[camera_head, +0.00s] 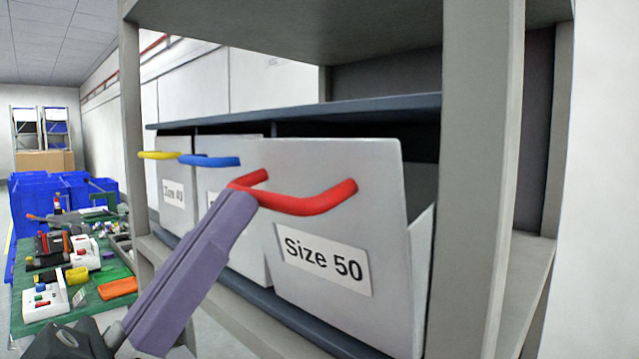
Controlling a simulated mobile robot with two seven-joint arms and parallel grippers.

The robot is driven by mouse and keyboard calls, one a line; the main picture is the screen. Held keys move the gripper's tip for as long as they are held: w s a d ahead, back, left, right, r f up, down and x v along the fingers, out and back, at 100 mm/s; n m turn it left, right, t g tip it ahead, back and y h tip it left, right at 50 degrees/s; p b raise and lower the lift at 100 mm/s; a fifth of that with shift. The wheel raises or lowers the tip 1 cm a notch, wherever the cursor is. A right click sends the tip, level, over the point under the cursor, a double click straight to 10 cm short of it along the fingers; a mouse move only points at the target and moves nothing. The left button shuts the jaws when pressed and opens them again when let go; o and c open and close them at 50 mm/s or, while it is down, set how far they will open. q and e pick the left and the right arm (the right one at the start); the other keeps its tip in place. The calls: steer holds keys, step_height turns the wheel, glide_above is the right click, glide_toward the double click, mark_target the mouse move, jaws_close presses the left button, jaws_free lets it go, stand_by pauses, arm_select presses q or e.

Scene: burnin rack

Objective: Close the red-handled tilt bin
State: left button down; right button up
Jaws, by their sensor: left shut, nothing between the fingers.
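The red-handled tilt bin (350,235), labelled "Size 50", is tipped outward at the right end of the rack's bin row. A dark gap shows above its side wall at the right. Its red handle (310,204) runs across the upper front. My left gripper (240,200) comes up from the lower left, its purple fingers shut and empty. Its tip overlaps the left end of the red handle; I cannot tell whether it touches. My right gripper is not in view.
Bins with a blue handle (210,161) and a yellow handle (158,155) sit to the left. A grey rack post (475,180) stands close on the right. A green table (110,306) with several parts and blue crates (40,205) are at the left.

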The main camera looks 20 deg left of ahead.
mark_target(258, 191)
arm_select(q)
steer(key=shift+w+d+r+g+y+p, duration=0.2)
steer(key=shift+w+r+g+p, duration=0.3)
steer(key=shift+p, duration=0.7)
steer(key=shift+w+d+r+g+y+p, duration=0.2)
steer(key=shift+w+r+g+p, duration=0.35)
steer(key=shift+p, duration=0.6)
steer(key=shift+w+d+r+g+p, duration=0.1)
steer(key=shift+w+d+g+p, duration=0.2)
steer(key=shift+p, duration=0.55)
steer(key=shift+w+a, duration=0.1)
